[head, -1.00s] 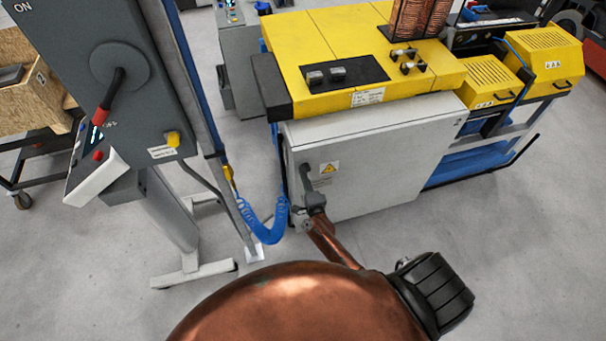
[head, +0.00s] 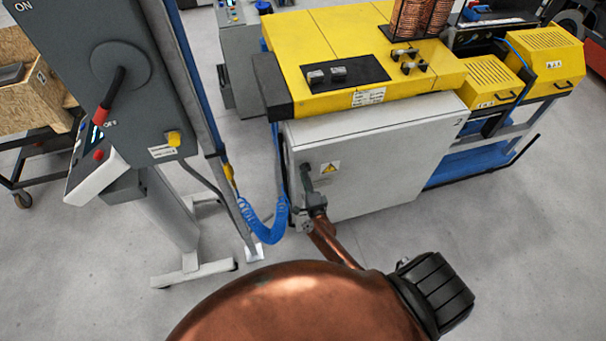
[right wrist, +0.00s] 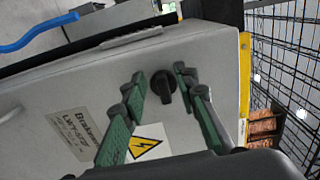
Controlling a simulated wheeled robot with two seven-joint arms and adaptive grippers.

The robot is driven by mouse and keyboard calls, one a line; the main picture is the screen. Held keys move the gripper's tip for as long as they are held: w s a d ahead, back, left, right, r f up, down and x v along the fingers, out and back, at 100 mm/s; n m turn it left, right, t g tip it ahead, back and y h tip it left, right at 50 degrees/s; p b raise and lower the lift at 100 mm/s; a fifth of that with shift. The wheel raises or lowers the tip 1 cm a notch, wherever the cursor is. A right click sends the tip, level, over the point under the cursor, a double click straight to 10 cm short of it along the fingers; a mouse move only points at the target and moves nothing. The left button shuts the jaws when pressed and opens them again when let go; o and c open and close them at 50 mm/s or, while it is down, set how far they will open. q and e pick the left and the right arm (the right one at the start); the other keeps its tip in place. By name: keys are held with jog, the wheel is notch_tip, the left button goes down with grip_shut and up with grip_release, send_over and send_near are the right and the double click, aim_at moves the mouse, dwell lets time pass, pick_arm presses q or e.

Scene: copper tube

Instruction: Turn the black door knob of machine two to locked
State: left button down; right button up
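Machine two is a pale grey cabinet (head: 390,165) under a yellow top, marked "2" at its upper right corner. Its black knob (right wrist: 163,87) is on the grey door in the right wrist view. My right gripper (right wrist: 160,80) has its two green-padded fingers spread, with the fingertips on either side of the knob. I cannot tell whether they touch it. In the head view my right gripper (head: 308,183) is at the door's left side and the knob cannot be made out. My left gripper is not in view.
A dark grey switch box (head: 125,80) with a red-tipped lever stands at the left, and a coiled blue hose (head: 262,222) hangs beside the cabinet. A yellow warning sign (right wrist: 147,141) is on the door near the fingers. The floor in front of the cabinet is clear.

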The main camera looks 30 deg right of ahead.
jog(key=v, duration=1.1)
jog(key=shift+s, duration=0.1)
jog(key=s+a+f+n+g+y+b, duration=0.15)
jog(key=s+f+n+g+b, duration=0.35)
jog(key=f, duration=0.8)
jog(key=s+a+f+n+y+b, duration=0.15)
jog(key=s+f+n, duration=0.4)
jog(key=f, duration=0.75)
jog(key=s+f+n+g+y+b, duration=0.25)
jog(key=s+f, duration=0.45)
jog(key=f, duration=0.6)
jog(key=s+d+f+n+g+b, duration=0.1)
jog(key=s+f+n+g+b, duration=0.1)
jog(key=s+f, duration=0.4)
jog(key=s+d+f+n+g+h+b, duration=0.1)
jog(key=s+f+n+g, duration=0.3)
jog(key=s, duration=0.9)
jog(key=s+d+f+n+g+b, duration=0.1)
jog(key=s+f+n+g+b, duration=0.2)
jog(key=s+f, duration=0.6)
jog(key=shift+s+f+b, duration=0.3)
jog(key=shift+s+b, duration=0.15)
jog(key=shift+s, duration=0.25)
jog(key=shift+s+d, duration=0.1)
jog(key=shift+d, duration=0.05)
